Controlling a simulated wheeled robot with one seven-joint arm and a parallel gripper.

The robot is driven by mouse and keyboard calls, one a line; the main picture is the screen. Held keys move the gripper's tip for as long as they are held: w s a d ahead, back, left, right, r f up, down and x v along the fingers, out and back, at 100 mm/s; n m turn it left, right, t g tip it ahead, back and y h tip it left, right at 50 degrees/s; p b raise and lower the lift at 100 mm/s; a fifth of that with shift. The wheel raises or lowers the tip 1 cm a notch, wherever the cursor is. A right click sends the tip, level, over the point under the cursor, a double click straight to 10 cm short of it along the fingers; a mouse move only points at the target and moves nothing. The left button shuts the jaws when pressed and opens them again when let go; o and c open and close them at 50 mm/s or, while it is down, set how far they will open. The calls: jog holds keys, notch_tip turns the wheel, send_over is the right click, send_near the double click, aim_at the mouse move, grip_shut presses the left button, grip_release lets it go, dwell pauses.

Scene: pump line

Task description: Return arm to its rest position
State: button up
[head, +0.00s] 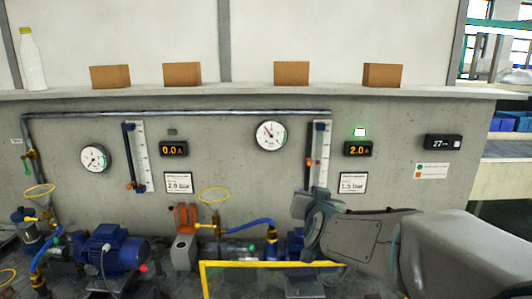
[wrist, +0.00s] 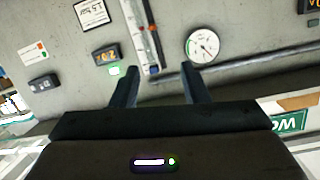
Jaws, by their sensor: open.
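My arm reaches in from the right in the head view, and my gripper (head: 310,205) is in front of the grey panel wall, below the right-hand level gauge. In the wrist view my gripper (wrist: 160,85) shows two dark fingers spread apart with nothing between them. Behind them are the wall, a round dial (wrist: 202,45), the gauge strip (wrist: 148,35) and an orange display (wrist: 106,54). The fingers appear to touch nothing.
A blue pump (head: 110,248) stands low at left, with pipes and yellow handwheels (head: 214,195). A yellow rail (head: 205,280) runs below my gripper. Brown boxes (head: 291,73) and a white bottle (head: 32,62) stand on the ledge. The wall's middle is free of large obstacles.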

jog(key=s+d+f+n+g+b, duration=0.1)
jog(key=s+f+g+b, duration=0.2)
jog(key=s+f+g, duration=0.3)
jog(key=s+d+f+n+g+b, duration=0.1)
jog(key=s+f+g, duration=0.5)
jog(key=s+f, duration=0.9)
jog(key=s+d+b, duration=0.1)
jog(key=s+b, duration=0.1)
jog(key=s, duration=0.4)
jog(key=shift+d+g+y+b, duration=0.3)
jog(key=shift+g, duration=0.1)
